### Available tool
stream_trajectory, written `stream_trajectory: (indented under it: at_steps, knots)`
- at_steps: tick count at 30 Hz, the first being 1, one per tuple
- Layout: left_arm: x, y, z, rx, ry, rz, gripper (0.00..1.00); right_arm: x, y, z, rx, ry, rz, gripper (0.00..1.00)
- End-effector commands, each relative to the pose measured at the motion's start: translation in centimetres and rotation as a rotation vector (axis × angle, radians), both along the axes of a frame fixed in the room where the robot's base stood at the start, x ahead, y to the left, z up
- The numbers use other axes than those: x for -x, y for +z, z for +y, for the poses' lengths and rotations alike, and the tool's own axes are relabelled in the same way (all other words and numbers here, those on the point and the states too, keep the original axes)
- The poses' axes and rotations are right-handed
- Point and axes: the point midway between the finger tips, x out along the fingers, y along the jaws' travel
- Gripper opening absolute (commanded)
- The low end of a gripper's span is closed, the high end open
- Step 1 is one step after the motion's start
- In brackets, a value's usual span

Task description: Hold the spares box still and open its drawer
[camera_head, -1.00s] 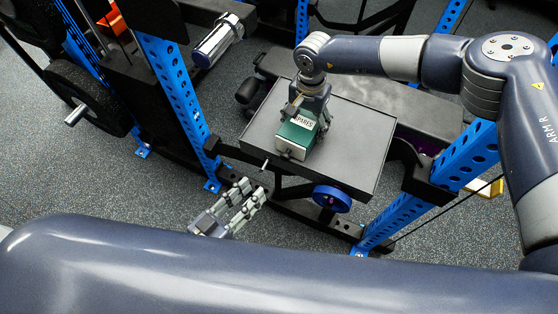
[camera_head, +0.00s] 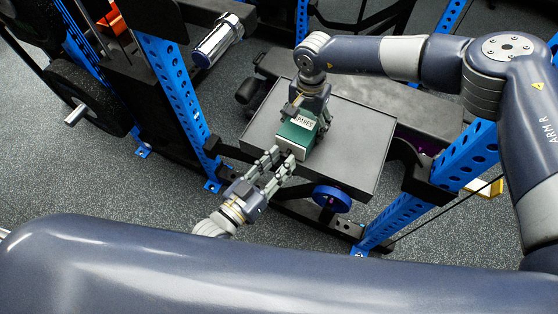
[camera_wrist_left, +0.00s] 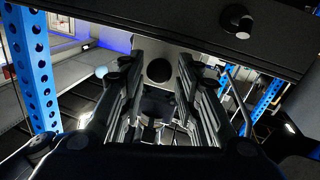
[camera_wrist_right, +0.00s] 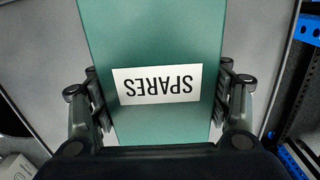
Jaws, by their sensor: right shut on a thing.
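The green spares box (camera_head: 300,134) with a white SPARES label stands on a grey tray table (camera_head: 352,140). It also fills the middle of the right wrist view (camera_wrist_right: 150,40). My right gripper (camera_head: 306,112) is shut on the box from above, one finger on each side. My left gripper (camera_head: 284,160) is open at the box's near end. In the left wrist view its fingers (camera_wrist_left: 160,85) stand apart on either side of the pale drawer front with a dark round knob (camera_wrist_left: 159,70). I cannot tell if they touch the knob.
Blue rack posts stand left (camera_head: 178,95) and right (camera_head: 425,195) of the table. A black padded bench (camera_head: 420,110) lies behind. Bare tabletop shows right of the box.

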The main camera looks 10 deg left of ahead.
Motion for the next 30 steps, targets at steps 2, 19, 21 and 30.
stream_trajectory:
  at_steps: [2, 19, 21, 30]
  knots:
    - [-0.2, -0.1, -0.1, -0.001, 0.000, 0.002, 0.31, 0.0, -0.1, -0.1, 0.001, -0.001, 0.000, 0.40]
    - [0.0, -0.1, -0.1, -0.002, 0.000, 0.003, 0.00, 0.0, -0.1, -0.1, 0.001, -0.001, -0.001, 0.40]
    - [0.7, -0.1, 0.2, -0.002, 0.000, 0.003, 0.00, 0.0, -0.1, -0.1, 0.001, -0.001, -0.001, 0.40]
    - [6.2, -0.2, 2.4, -0.003, 0.000, 0.005, 0.00, 0.0, -0.1, -0.1, 0.001, -0.001, -0.001, 0.40]
